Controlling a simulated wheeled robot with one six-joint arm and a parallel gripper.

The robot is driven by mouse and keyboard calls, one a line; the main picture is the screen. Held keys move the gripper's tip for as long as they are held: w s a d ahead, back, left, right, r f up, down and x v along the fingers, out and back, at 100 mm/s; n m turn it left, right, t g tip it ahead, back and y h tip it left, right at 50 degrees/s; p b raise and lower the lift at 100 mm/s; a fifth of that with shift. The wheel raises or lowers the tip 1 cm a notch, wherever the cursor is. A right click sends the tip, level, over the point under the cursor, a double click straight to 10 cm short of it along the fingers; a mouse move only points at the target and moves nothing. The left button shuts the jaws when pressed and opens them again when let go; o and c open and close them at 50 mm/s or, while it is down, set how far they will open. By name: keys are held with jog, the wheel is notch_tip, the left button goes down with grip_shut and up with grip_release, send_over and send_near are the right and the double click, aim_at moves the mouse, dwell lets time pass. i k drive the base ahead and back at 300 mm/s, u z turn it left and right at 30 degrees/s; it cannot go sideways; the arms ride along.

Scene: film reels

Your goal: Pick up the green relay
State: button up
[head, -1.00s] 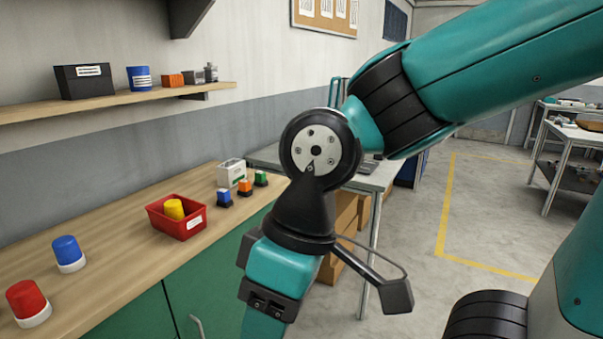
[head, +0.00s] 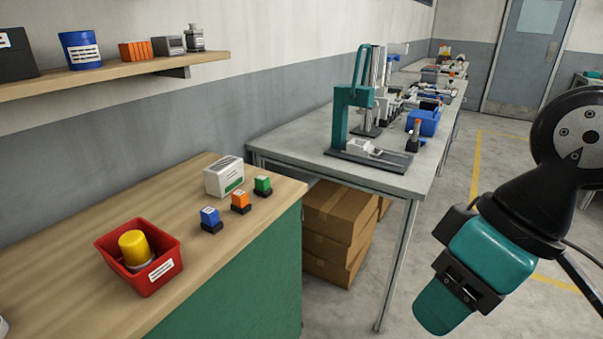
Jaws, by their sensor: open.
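The green relay (head: 263,185), a small green block on a dark base, stands upright near the right end of the wooden bench (head: 190,185). An orange relay (head: 240,202) and a blue relay (head: 210,219) stand in a row to its left, nearer me. My gripper (head: 442,305) is at the right, in front of the floor and well apart from the relays. It is open and touches nothing. The arm's teal and black end hides the inner sides of its fingers.
A white labelled box (head: 224,177) stands just behind the relays. A red bin (head: 138,259) with a yellow-capped item is to the left. A shelf (head: 120,83) hangs above. A grey table (head: 297,140) with equipment stands beyond, cartons (head: 335,235) beneath it.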

aim_at(263, 190)
jog(key=i, duration=0.75)
jog(key=u, duration=0.75)
jog(key=i, duration=0.45)
jog(key=u, duration=0.35)
